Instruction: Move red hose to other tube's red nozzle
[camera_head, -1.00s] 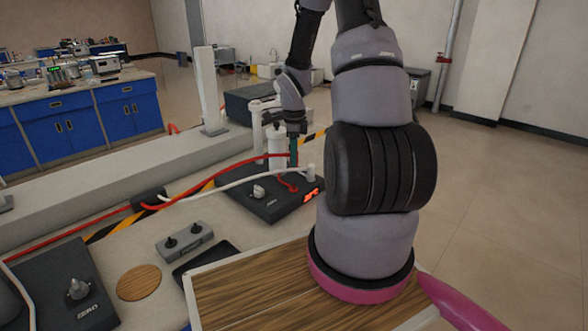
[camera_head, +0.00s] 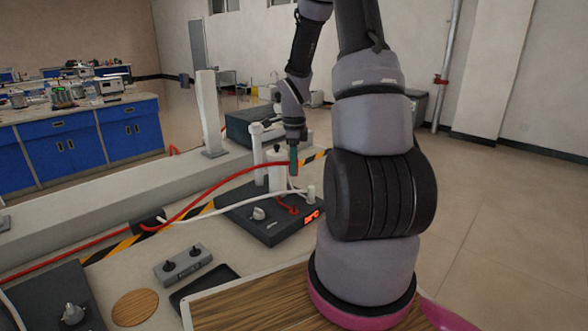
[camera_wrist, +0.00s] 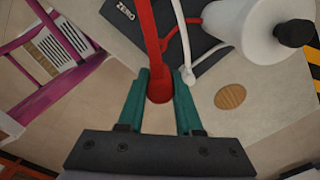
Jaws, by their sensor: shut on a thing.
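My gripper (camera_head: 294,163) has teal fingertips and is shut on the red hose (camera_head: 215,186), above the dark instrument at the table's far side. The hose arcs up from the table's left into my fingers. In the wrist view my gripper (camera_wrist: 160,98) has the red hose (camera_wrist: 147,30) between its fingers, its round end showing. A white tube with a black cap (camera_wrist: 250,25) stands to the right there; white tubes also show beside my gripper in the head view (camera_head: 276,178). A short curved red piece (camera_head: 288,208) is on the instrument. I cannot make out the red nozzles clearly.
The dark instrument (camera_head: 262,222) has a knob and a lit red display. A white hose (camera_head: 215,222) runs across it, near the red hose. A grey two-knob box (camera_head: 183,265), a dark tray (camera_head: 205,288) and a round wooden disc (camera_head: 135,307) lie nearer.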

